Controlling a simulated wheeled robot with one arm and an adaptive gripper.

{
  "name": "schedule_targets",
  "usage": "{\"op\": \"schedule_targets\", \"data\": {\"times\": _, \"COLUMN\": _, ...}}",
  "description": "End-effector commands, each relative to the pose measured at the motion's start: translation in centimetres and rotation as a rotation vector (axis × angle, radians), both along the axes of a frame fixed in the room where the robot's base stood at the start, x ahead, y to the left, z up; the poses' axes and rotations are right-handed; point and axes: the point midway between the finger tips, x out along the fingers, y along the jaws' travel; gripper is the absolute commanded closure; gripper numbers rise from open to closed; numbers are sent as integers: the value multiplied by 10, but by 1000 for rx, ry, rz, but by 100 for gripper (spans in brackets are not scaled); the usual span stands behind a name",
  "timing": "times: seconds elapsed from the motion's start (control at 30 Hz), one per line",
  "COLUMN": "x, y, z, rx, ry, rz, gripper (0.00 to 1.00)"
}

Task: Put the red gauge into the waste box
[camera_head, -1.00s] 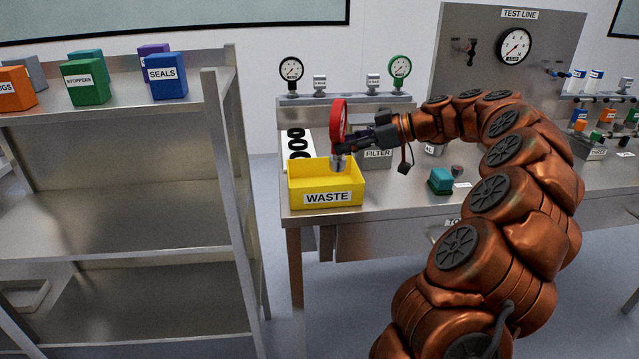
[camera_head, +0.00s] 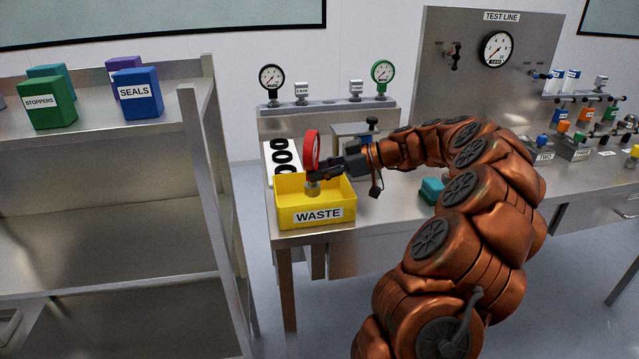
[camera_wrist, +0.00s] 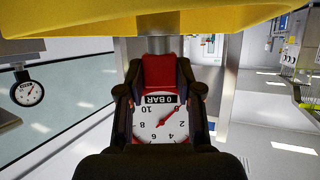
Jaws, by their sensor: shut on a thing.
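The red gauge (camera_head: 312,148) is held upright by my gripper (camera_head: 322,170), with its metal lower end inside the opening of the yellow waste box (camera_head: 292,220). The box is labelled WASTE and stands at the left front corner of the bench. Whether the gauge touches the box floor is hidden by the front wall. In the wrist view my gripper (camera_wrist: 160,100) is shut on the gauge, whose white dial (camera_wrist: 160,122) reads 0 BAR. The yellow box edge (camera_wrist: 140,22) spans the top of that view.
Black rings (camera_head: 284,157) lie on a white sheet behind the box. A rack with a black gauge (camera_head: 272,77) and a green gauge (camera_head: 383,72) stands at the back. A teal block (camera_head: 432,190) sits right of the box. A metal shelf (camera_head: 200,150) stands left of the bench.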

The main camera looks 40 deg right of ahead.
Motion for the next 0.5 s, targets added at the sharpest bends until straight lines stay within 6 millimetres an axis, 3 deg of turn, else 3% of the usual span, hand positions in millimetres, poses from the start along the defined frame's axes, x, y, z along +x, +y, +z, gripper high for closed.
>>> {"op": "schedule_targets", "data": {"times": 0.23, "x": 0, "y": 3, "z": -30, "rx": 6, "ry": 3, "rz": 6, "gripper": 100}}
{"op": "schedule_targets", "data": {"times": 0.5, "x": 1, "y": 3, "z": -36, "rx": 3, "ry": 0, "rz": 6, "gripper": 100}}
